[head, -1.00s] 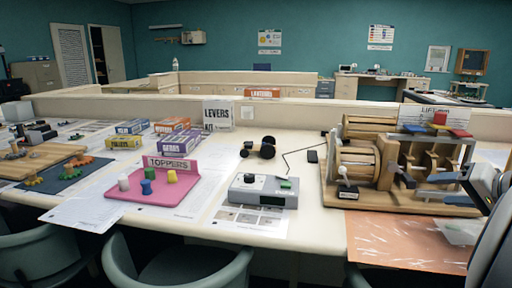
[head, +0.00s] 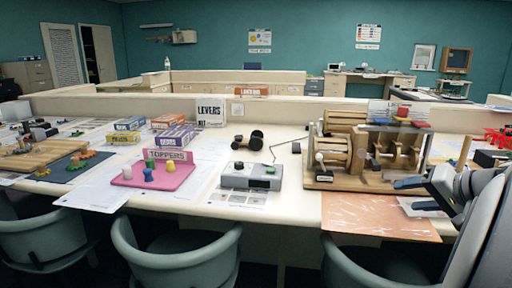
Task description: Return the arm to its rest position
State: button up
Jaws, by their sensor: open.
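My arm comes in from the right edge of the head view. My gripper (head: 404,195) has its two blue-grey fingers apart and points left, with nothing seen between them. In the picture it lies in front of the right part of the wooden lever machine (head: 335,183). I cannot tell whether it touches the machine's base. The arm hides part of the table at the right.
The long white table (head: 285,206) carries a grey control box (head: 250,177), a pink toppers board (head: 178,177), a black wheeled piece (head: 247,141) and several boxes. An orange sheet (head: 375,216) lies below my gripper. Green chairs (head: 180,262) line the front edge.

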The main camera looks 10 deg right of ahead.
jog(key=s+a+n+g+h+p, duration=0.15)
jog(key=s+a+g+p, duration=0.3)
jog(key=a, duration=0.65)
jog(key=s+a+n+g+y+p, duration=0.1)
jog(key=s+a+n+g+p, duration=0.15)
jog(key=a+p, duration=0.6)
jog(key=s+a+n+g+h+p, duration=0.1)
jog(key=s+a+n+h+p, duration=0.1)
jog(key=s+a, duration=0.4)
jog(key=shift+s+f+n+h, duration=0.3)
jog(key=shift+s+n+h, duration=0.15)
jog(key=shift+h, duration=0.3)
jog(key=shift+c, duration=0.3)
